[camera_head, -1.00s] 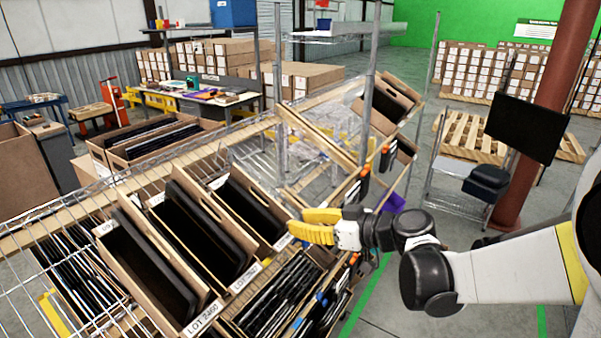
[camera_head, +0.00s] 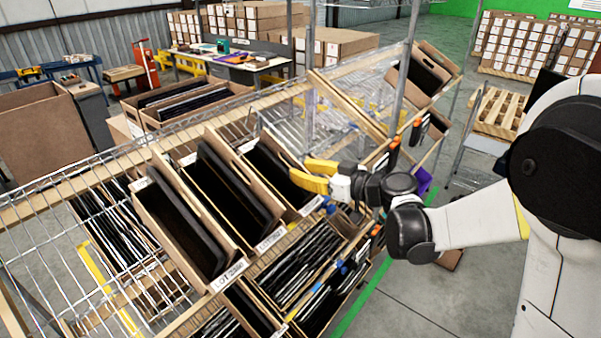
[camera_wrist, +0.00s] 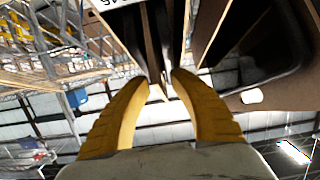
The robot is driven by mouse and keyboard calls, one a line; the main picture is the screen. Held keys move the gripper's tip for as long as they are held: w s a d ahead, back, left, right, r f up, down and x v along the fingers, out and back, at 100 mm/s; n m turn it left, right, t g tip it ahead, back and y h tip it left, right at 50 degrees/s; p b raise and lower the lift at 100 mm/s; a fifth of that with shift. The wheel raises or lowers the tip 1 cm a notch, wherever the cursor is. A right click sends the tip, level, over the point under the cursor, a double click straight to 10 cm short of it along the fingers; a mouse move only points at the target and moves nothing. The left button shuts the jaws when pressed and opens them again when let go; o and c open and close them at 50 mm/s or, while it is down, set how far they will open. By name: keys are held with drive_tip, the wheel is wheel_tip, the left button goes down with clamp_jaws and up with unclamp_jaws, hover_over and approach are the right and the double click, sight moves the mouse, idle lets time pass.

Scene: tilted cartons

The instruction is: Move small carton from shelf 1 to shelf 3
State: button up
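Several tilted cartons with dark contents stand on the wire shelf. The rightmost open carton (camera_head: 310,207) in the front row is nearest my gripper (camera_head: 298,170). I cannot tell whether it is the small carton. Beside it stand a carton with a lot label (camera_head: 268,243) and another carton (camera_head: 218,287). The yellow fingers are apart, at the rightmost carton's right side near its upper edge. In the wrist view, my gripper (camera_wrist: 162,76) shows a gap between its fingertips, with carton edges (camera_wrist: 208,40) just beyond. Whether a carton wall lies between the tips is unclear. No shelf numbers are readable.
Lower cartons with dark sheets (camera_head: 305,260) sit below. To the right are a shelf post (camera_head: 405,85), a slanted wooden rail (camera_head: 345,103) and tilted cartons (camera_head: 425,70) on another rack. Floor is free at lower right.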

drive_tip(key=shift+w+a, duration=0.15)
drive_tip(key=shift+a, duration=0.05)
clamp_jaws()
idle(0.3)
